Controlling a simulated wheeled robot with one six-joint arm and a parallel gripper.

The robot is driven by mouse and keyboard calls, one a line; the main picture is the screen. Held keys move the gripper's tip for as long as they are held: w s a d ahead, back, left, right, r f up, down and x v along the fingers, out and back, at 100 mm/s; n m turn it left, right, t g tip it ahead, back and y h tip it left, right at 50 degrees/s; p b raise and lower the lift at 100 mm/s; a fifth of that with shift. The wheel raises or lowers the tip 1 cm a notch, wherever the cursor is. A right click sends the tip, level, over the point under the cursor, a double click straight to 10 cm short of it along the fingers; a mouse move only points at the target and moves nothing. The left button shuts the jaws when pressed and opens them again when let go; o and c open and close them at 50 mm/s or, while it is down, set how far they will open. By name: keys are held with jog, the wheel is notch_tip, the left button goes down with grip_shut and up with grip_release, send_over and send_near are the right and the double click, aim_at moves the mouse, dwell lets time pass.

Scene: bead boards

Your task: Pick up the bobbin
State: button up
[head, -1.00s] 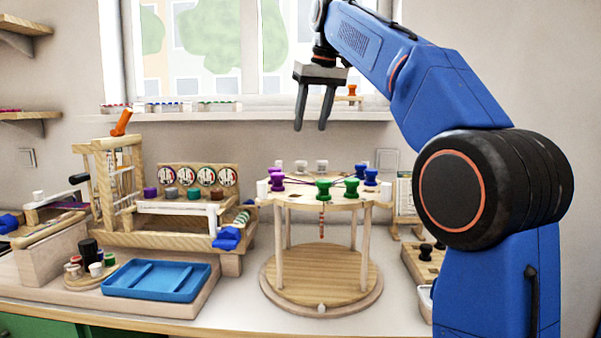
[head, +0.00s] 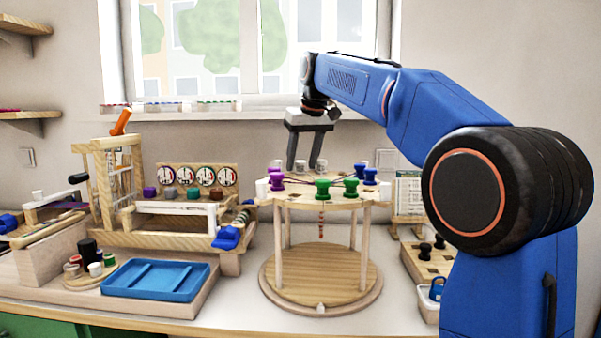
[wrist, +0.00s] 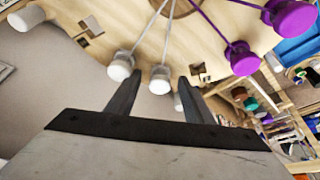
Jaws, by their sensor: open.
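Several bobbins sit around the rim of a round wooden braiding stand (head: 300,200), and the task does not say which one is meant. In the head view they are purple (head: 277,181), green (head: 323,189), blue (head: 351,187) and white. My gripper (head: 303,167) is open and empty, pointing down at the stand's far rim. In the wrist view a white bobbin (wrist: 160,79) shows between my fingertips, and another white bobbin (wrist: 121,66) is close beside the left fingertip. I cannot tell how far above them the fingers are. Purple bobbins (wrist: 243,59) are to the right.
Threads run from the bobbins to the stand's middle. A wooden loom (head: 120,190) and a blue tray (head: 157,279) are left of the stand. A wooden block with black pegs (head: 426,262) is at right. The window sill (head: 250,116) is behind.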

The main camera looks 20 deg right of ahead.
jog(key=shift+w+f, duration=0.15)
jog(key=shift+f, duration=0.25)
jog(key=c, duration=1.1)
jog(key=shift+r, duration=0.1)
